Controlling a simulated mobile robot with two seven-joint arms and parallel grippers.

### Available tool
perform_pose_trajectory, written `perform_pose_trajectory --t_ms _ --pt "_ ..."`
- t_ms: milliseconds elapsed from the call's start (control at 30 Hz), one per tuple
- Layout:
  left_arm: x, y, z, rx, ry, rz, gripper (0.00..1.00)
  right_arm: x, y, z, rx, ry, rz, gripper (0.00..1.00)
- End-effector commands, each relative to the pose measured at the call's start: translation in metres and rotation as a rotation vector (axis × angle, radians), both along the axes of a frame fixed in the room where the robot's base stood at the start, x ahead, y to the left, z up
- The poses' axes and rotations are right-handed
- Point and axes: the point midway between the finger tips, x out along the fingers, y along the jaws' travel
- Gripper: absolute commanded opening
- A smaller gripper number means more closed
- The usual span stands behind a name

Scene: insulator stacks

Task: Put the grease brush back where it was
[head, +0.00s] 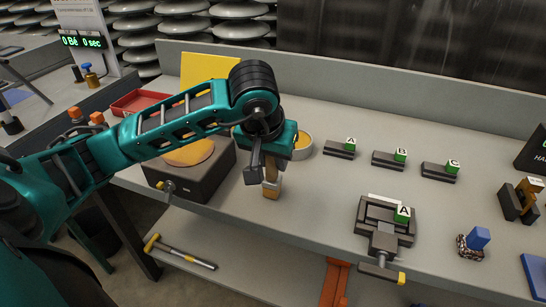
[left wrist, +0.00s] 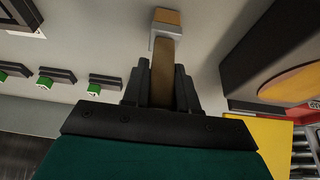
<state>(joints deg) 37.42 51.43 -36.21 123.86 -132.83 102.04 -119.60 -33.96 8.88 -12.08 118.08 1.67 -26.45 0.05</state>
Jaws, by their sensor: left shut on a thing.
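My left gripper (head: 266,168) is shut on the grease brush (head: 271,190), seen over the front part of the bench. The brush points down from the jaws, with a pale band and a tan end; I cannot tell whether its tip touches the bench top. In the left wrist view the brush's brown handle (left wrist: 162,78) lies between the fingers (left wrist: 161,88). A round tin (head: 302,147) with a yellowish rim stands just behind and right of the gripper, partly hidden by it. My right gripper is not in view.
A dark box with a round orange top (head: 190,153) stands left of the gripper. Dark blocks with green tags A (head: 340,149), B (head: 388,160) and C (head: 440,172) line the back right. A vise-like fixture (head: 385,228) sits front right. Bare bench lies between.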

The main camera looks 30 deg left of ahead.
Motion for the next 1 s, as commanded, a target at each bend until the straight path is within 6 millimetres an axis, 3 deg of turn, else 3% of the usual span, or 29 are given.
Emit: perform_pose_trajectory --t_ms 167,200,433,767,1000 --pt "0.000 0.000 -0.005 0.001 -0.001 -0.001 0.00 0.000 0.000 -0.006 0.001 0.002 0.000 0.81" --pt "0.000 0.000 -0.003 0.000 0.000 0.000 0.32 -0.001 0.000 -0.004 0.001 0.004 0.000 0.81" --pt "0.000 0.000 -0.003 0.000 0.001 0.000 0.53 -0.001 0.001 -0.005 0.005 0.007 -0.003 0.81" --pt "0.000 0.000 0.002 0.000 0.001 0.000 0.53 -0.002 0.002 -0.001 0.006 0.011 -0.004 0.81" --pt "-0.015 -0.004 0.043 0.000 -0.007 -0.001 0.53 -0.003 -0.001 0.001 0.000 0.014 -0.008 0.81"
